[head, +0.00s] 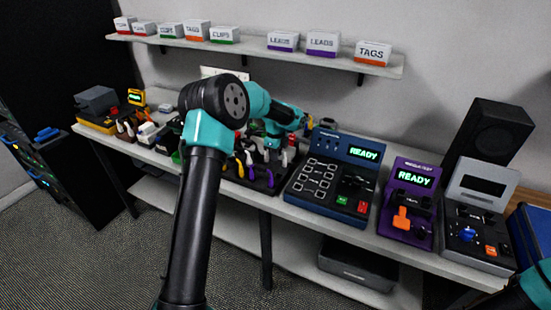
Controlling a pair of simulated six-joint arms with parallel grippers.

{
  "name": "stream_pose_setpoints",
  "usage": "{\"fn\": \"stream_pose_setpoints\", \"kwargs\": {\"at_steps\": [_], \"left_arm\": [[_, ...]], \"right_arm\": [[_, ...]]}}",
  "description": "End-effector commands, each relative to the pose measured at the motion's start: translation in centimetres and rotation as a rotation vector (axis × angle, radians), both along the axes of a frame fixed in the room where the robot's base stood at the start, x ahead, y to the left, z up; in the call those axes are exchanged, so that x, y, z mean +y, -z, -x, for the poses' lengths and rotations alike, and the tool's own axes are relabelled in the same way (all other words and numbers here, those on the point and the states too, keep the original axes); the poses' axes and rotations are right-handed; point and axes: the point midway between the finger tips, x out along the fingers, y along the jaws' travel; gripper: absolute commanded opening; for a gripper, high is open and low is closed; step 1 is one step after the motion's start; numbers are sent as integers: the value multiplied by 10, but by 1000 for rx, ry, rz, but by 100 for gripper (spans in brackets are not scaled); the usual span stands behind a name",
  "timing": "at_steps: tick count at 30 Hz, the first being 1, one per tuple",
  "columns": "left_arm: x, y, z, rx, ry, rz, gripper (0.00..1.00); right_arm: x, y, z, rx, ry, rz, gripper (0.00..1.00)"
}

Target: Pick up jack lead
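My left arm comes up from the bottom and bends over the bench. Its gripper (274,150) hangs low at the back of a dark tray (232,173) that holds several upright hand tools. The gripper is small and partly hidden among the tools and my own forearm, so I cannot tell whether its fingers are apart or hold anything. I cannot make out a jack lead for certain in this view. Only a teal part of my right arm shows in the bottom right corner; its gripper is out of view.
Right of the tray stand a blue tester (335,178) reading READY, a purple tester (409,204) reading READY and a grey device (480,217). A black speaker (490,135) stands behind. Labelled boxes, including LEADS (322,43), line the wall shelf (250,50). Small items crowd the bench's left.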

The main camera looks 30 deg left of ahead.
Motion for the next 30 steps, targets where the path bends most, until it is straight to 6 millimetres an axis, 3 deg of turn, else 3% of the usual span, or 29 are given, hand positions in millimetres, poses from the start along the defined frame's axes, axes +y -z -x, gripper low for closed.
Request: {"fn": "stream_pose_setpoints", "kwargs": {"at_steps": [7, 19, 23, 30], "left_arm": [[0, 0, 0, 0, 0, 0, 0], [0, -6, 0, -1, 0, 0, 0], [0, -21, 0, -3, -1, 0, 0], [0, -64, -1, -4, 0, -1, 0]], "right_arm": [[0, 0, 0, 0, 0, 0, 43], [0, 0, 0, 0, 0, 0, 43], [0, 0, 0, 0, 0, 0, 43], [0, 0, 0, 0, 0, 0, 43]]}}
